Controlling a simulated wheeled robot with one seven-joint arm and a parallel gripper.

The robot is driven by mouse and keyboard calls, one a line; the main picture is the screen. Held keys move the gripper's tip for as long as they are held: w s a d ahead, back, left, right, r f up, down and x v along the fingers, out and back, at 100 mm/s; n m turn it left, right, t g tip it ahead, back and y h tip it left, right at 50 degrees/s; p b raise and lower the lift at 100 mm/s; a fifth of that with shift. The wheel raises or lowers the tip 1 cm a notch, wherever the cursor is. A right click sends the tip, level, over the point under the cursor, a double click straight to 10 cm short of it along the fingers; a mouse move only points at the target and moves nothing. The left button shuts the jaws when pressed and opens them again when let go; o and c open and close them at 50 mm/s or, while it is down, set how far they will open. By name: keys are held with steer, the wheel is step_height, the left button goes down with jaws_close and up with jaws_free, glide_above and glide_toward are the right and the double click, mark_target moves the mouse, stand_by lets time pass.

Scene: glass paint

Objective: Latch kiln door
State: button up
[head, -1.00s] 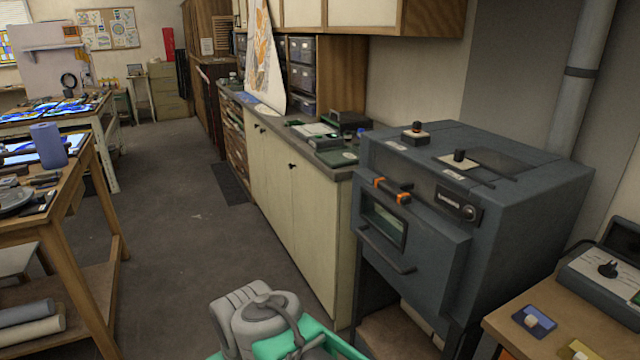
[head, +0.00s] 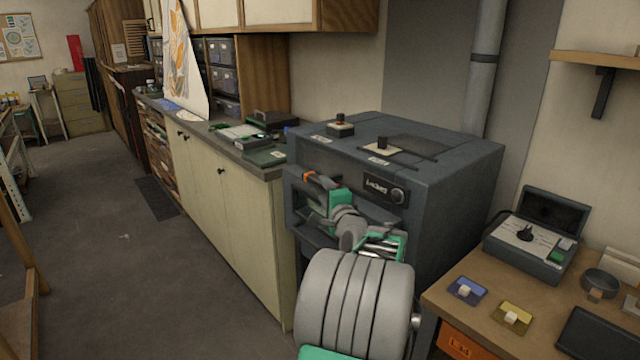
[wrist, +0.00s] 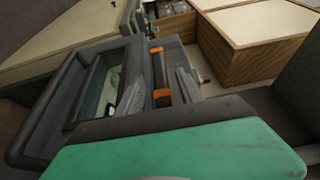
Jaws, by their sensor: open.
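The kiln (head: 455,190) is a dark blue-grey box on the right in the head view. Its door is on the front and largely hidden by my arm; in the wrist view the door (wrist: 45,110) shows a window. A dark latch bar with orange bands (head: 325,182) is at the door's top. It also shows in the wrist view, with its orange bands (wrist: 161,97). My gripper (head: 326,198) is open at the bar, its grey finger pads (wrist: 160,88) appearing on either side of it. I cannot tell whether they touch it, or whether the door is fully closed.
A low cabinet with a counter (head: 225,215) stands left of the kiln. Two knobbed pieces sit on the kiln top.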

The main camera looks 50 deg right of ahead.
steer(key=x, duration=0.5)
steer(key=shift+p, duration=0.35)
steer(key=shift+c, duration=0.2)
jaws_close()
stand_by(0.8)
